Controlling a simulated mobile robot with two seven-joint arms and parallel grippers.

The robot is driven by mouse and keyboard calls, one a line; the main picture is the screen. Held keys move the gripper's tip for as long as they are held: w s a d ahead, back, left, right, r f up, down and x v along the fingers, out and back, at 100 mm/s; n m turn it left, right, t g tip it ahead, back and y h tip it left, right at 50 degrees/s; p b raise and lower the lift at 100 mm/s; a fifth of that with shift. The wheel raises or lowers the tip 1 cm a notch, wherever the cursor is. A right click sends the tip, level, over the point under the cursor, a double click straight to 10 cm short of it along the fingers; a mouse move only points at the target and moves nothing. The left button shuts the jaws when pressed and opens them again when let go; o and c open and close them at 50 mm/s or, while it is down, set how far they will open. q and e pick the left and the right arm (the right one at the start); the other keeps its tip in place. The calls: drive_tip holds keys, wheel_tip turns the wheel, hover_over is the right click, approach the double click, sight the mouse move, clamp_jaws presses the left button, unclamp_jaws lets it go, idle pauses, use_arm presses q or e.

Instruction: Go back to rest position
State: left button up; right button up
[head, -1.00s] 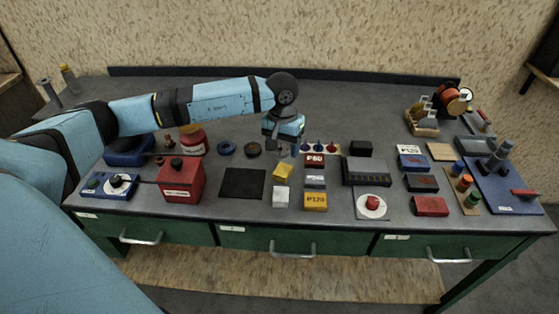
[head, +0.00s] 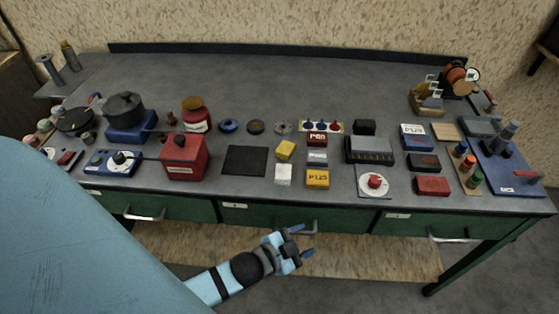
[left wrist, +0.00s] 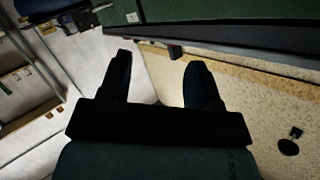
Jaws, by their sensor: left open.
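My left gripper (head: 303,242) is in front of the workbench (head: 255,80), below the bench top at the height of the drawers. Its two blue fingers are apart and nothing is between them. In the left wrist view the two dark fingers (left wrist: 160,82) also stand apart and empty, with floor and wall surfaces beyond them. My left arm enters from the lower left of the head view. My right gripper does not show in either view.
The bench carries a red box (head: 184,156), a black mat (head: 245,160), a dark pot (head: 124,108), yellow and white cubes, sanding blocks and a blue board (head: 510,180). Green drawers with metal handles (head: 146,214) line the front. The rear bench top is clear.

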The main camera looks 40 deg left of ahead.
use_arm(q)
drive_tip(key=s+a+f+n+g+y, duration=0.2)
drive_tip(key=s+f+n+g, duration=0.1)
drive_tip(key=s+f+n, duration=0.35)
wheel_tip(320, 180, up, 11)
drive_tip(key=p, duration=1.1)
drive_tip(key=shift+s+r, duration=0.2)
drive_tip(key=shift+m, duration=0.25)
